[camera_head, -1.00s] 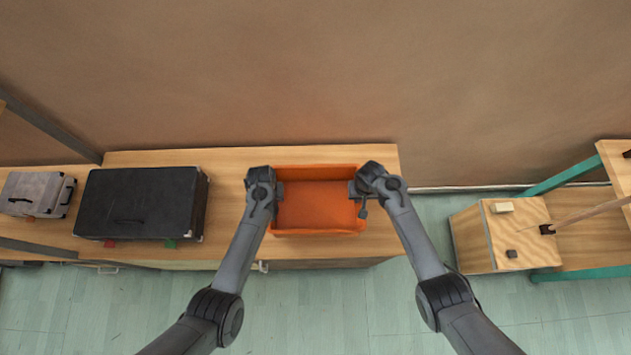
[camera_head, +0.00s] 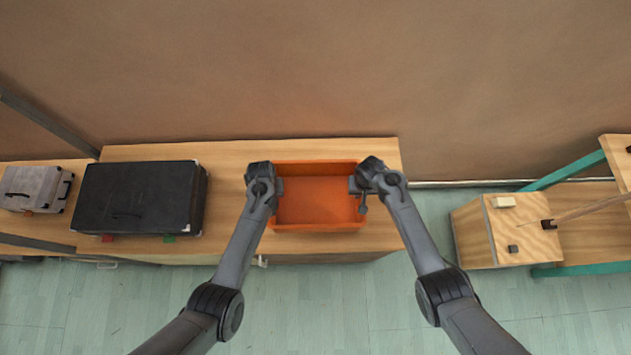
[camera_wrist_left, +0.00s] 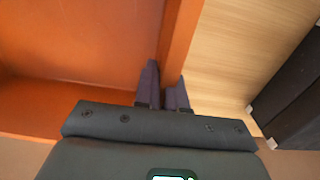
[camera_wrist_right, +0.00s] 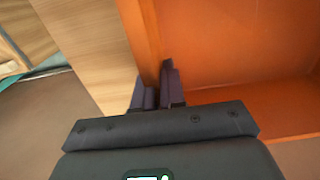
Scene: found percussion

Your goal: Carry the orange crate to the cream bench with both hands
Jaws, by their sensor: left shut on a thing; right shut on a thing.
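The orange crate (camera_head: 316,203) is open-topped and looks empty, over the right part of a wooden surface in the head view. My left gripper (camera_head: 277,187) is shut on the crate's left wall. The left wrist view shows its fingers (camera_wrist_left: 163,92) on both sides of that wall. My right gripper (camera_head: 356,186) is shut on the crate's right wall, and its fingers (camera_wrist_right: 157,90) straddle the wall in the right wrist view. I cannot tell whether the crate touches the surface below. I cannot tell which surface is the cream bench.
A black case (camera_head: 142,199) lies left of the crate, with a small grey case (camera_head: 34,189) farther left. A wooden box (camera_head: 500,231) and a teal-framed stand (camera_head: 565,171) are at the right. Green floor (camera_head: 330,310) lies in front. A brown wall (camera_head: 320,70) is behind.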

